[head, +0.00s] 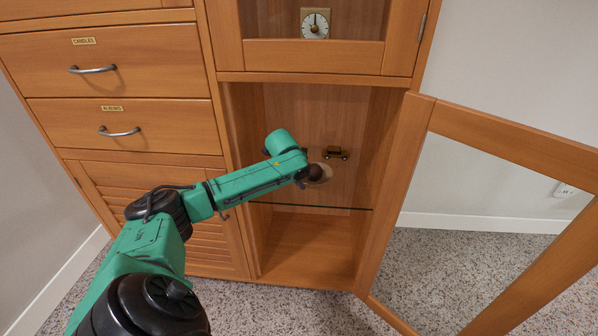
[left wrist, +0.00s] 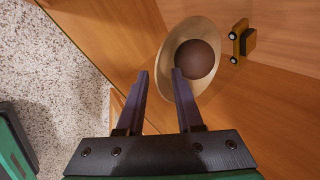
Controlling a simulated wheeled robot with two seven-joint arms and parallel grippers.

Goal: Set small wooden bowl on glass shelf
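The small wooden bowl (head: 326,176) is light tan and stands in the open cabinet compartment, apparently on the glass shelf (head: 345,208). A dark brown ball sits in the bowl. In the left wrist view the bowl (left wrist: 207,90) lies just beyond my fingertips, its opening towards the camera. My left gripper (head: 302,184) is at the bowl's left side; its fingers (left wrist: 160,72) are spread apart. The right finger overlaps the bowl in the picture and the bowl's left rim shows between the fingers; contact is unclear. My right gripper is not in view.
A small toy car (head: 336,153) stands behind the bowl, to its right; it also shows in the wrist view (left wrist: 241,42). A glass door (head: 415,150) stands open at right. A clock (head: 315,23) is in the upper compartment. Drawers (head: 120,75) are at left.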

